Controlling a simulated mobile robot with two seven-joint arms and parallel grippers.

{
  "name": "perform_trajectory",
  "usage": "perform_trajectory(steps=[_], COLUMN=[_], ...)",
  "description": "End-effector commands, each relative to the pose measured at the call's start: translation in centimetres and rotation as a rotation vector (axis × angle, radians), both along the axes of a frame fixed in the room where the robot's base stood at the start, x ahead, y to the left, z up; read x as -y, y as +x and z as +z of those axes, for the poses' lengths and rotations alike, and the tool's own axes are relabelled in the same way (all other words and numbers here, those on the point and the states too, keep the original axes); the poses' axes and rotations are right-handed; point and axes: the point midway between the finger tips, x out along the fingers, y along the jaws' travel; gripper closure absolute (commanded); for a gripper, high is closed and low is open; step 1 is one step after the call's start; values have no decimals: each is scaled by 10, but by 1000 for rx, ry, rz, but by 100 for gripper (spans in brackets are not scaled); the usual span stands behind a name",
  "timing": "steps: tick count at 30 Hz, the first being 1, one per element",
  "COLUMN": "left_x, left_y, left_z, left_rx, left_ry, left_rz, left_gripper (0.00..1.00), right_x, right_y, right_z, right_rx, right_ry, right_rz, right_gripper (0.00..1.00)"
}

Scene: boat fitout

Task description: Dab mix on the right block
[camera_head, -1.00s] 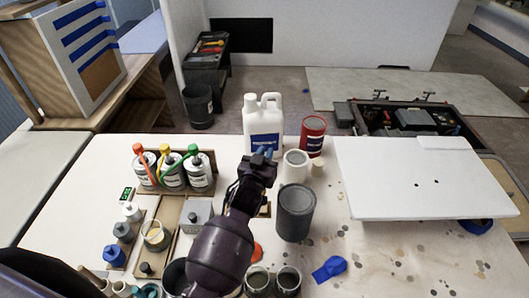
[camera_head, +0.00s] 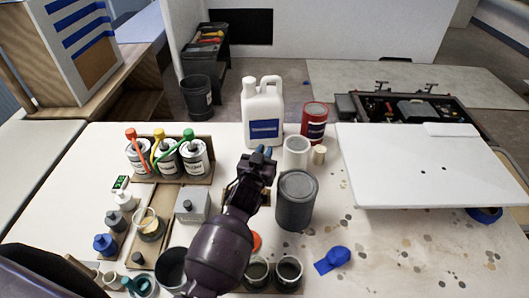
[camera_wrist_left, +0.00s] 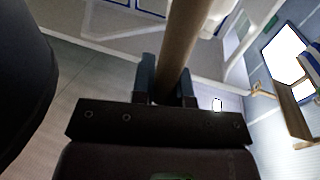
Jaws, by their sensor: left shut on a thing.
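My left gripper (camera_head: 264,154) is over the middle of the white table, beside the dark grey can. In the left wrist view its fingers (camera_wrist_left: 166,92) are shut on a round tan wooden stick (camera_wrist_left: 181,40). The stick's far end is out of that view, and I cannot make the stick out in the head view. A clear cup (camera_head: 149,225) with yellowish contents stands at the left. A white panel (camera_head: 400,180) with two small dark spots lies at the right. A pale rectangular piece (camera_head: 451,130) shows at its far edge; I cannot tell whether it is a block. My right gripper is out of view.
A dark grey can (camera_head: 297,201), a white jug (camera_head: 263,112), a white tub (camera_head: 296,152) and a red can (camera_head: 314,121) stand near my left gripper. A blue item (camera_head: 333,260) lies front right, on fairly open table.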

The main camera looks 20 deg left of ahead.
Motion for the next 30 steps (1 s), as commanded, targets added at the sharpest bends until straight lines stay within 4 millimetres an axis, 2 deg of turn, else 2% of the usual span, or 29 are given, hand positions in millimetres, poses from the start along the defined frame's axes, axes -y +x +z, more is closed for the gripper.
perform_trajectory(steps=[10,30], left_x=[0,0], left_y=[0,0], left_z=[0,-5], left_rx=[0,0], left_ry=[0,0], left_rz=[0,0], left_gripper=[100,100], right_x=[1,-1], right_y=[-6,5], right_z=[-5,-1], right_rx=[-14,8], right_ry=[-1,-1], right_rz=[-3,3], right_gripper=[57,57])
